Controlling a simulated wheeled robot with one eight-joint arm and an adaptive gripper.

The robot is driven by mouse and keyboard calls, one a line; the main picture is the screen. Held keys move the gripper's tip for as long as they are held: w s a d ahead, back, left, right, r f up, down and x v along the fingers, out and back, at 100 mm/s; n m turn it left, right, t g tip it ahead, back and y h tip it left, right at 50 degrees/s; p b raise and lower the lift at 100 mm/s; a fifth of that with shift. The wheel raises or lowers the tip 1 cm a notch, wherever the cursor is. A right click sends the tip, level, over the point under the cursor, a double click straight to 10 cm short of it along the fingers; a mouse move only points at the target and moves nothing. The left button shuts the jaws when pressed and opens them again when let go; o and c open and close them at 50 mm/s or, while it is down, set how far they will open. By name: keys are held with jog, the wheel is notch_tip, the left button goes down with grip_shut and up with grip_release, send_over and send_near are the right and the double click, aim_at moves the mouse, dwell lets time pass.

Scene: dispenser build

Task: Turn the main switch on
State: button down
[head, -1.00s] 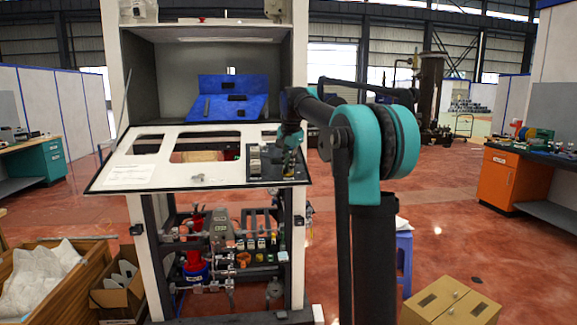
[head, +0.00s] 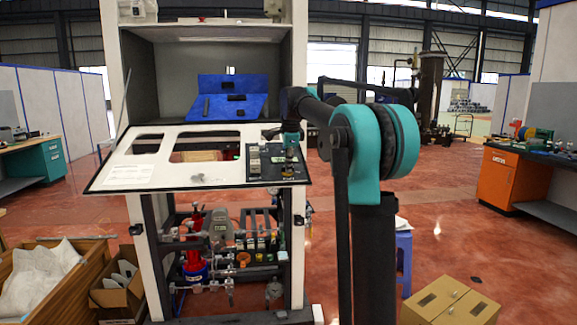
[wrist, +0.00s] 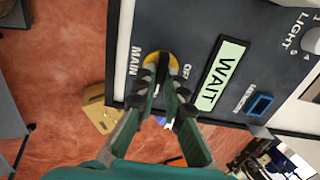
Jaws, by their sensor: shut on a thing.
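The main switch (wrist: 151,59) shows in the wrist view as a yellow disc between the printed words MAIN and OFF. My fingertips cover most of its middle, so the handle's angle is hard to tell. My gripper (wrist: 162,88) has its dark fingertips closed on the switch. In the head view my gripper (head: 291,138) is at the upper right of the dark control panel (head: 257,178), small and partly hidden.
A lit WAIT display (wrist: 223,75) and a blue button (wrist: 260,104) sit beside the switch, with a LIGHT knob (wrist: 311,41) farther right. The white sloping console (head: 125,175) carries the panel. A cardboard box (head: 450,300) stands on the floor at right.

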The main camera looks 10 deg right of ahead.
dwell(0.3)
jog(key=c, duration=1.6)
grip_release()
jog(key=shift+r, duration=0.1)
jog(key=v, duration=1.2)
jog(key=shift+d, duration=0.1)
